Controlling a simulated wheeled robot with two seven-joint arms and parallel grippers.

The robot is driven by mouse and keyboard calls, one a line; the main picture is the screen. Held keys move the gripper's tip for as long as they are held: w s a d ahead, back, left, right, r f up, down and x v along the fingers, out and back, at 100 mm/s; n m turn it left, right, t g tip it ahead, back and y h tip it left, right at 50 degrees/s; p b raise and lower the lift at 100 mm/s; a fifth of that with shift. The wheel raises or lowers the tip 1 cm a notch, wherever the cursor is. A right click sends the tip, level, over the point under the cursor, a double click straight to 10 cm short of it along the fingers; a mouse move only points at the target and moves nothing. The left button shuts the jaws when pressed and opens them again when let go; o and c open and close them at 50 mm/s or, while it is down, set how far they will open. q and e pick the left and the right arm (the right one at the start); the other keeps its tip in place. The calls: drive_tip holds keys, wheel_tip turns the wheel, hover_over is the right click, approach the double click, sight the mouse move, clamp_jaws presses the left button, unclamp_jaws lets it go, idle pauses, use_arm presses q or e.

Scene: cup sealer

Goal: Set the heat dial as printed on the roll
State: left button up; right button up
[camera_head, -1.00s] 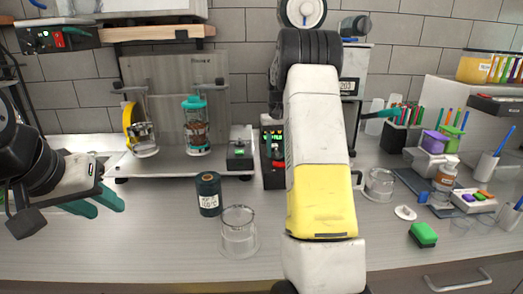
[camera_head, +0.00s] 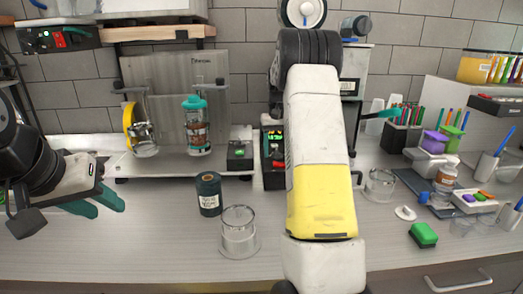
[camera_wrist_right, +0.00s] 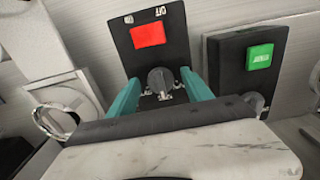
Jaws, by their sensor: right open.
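The dark film roll (camera_head: 208,194) stands on the counter with a white label, its print too small to read surely. The black control box (camera_head: 273,178) has a lit green display and is partly hidden behind my right arm. In the right wrist view, a grey dial (camera_wrist_right: 160,79) sits on this box below a red switch (camera_wrist_right: 149,35). My right gripper (camera_wrist_right: 160,92) is open, with one teal finger on each side of the dial; contact cannot be told. My left gripper (camera_head: 108,204) is open and empty over the counter at the left.
A small box with a green button (camera_wrist_right: 260,56) is beside the control box. A glass jar (camera_head: 239,234) stands in front of the roll. The sealing stand (camera_head: 177,75) is behind. A green sponge (camera_head: 423,235) lies at the right.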

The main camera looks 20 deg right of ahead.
sight(277, 151)
drive_tip(key=shift+r, duration=3.9)
